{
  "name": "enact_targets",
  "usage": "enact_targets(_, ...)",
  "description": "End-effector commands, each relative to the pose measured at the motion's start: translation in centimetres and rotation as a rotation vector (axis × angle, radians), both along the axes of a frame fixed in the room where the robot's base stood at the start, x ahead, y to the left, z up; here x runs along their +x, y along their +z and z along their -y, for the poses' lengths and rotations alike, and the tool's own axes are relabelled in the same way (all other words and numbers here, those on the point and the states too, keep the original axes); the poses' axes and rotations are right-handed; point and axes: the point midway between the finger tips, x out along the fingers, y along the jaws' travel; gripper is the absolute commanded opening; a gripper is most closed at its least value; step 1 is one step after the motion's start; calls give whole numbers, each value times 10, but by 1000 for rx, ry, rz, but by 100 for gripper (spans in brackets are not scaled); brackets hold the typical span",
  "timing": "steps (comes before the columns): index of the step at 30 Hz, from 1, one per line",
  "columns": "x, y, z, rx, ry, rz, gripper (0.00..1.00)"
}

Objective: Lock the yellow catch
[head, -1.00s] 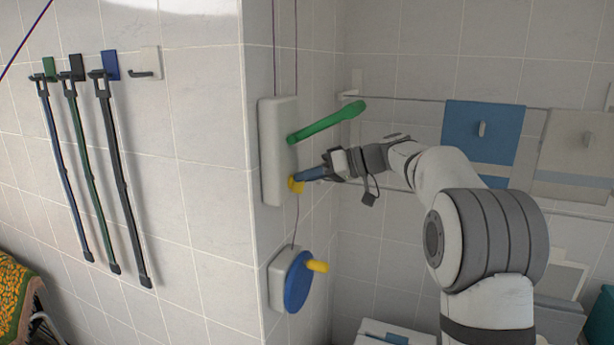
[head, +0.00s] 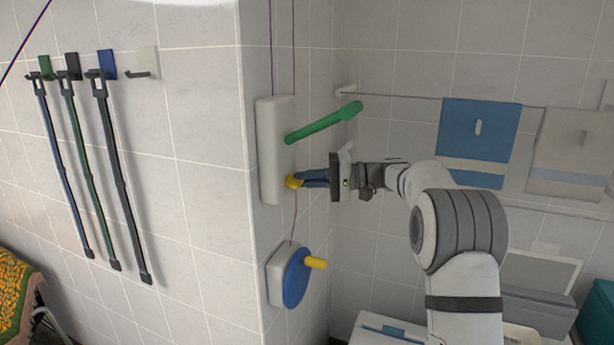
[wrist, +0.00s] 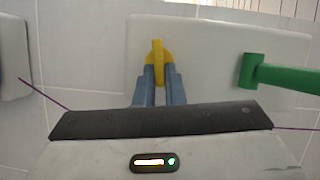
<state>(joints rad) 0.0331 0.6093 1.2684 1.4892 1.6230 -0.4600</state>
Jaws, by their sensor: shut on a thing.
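The yellow catch (head: 293,181) sits on the lower part of a white wall panel (head: 272,150). In the wrist view the catch (wrist: 157,62) shows a round yellow base and a narrow upright tab, which crosses the long side of the panel. My gripper (head: 304,179) reaches it from the right. Its blue fingers (wrist: 160,80) are shut on the catch, one on each side. Their tips hide part of the yellow base.
A green lever (head: 325,122) juts out from the panel just above my gripper. Below is a blue disc (head: 297,278) with a yellow handle (head: 316,262). Leads (head: 112,165) hang on the left wall. A blue towel (head: 478,135) hangs behind my arm.

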Motion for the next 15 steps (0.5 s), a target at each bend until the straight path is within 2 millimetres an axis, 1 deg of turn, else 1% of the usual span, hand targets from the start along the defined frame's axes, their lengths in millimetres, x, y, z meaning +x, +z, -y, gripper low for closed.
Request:
enact_targets(6,0,-2,-1,38,2,-104,0)
enact_targets(15,0,-3,-2,59,2,-163,0)
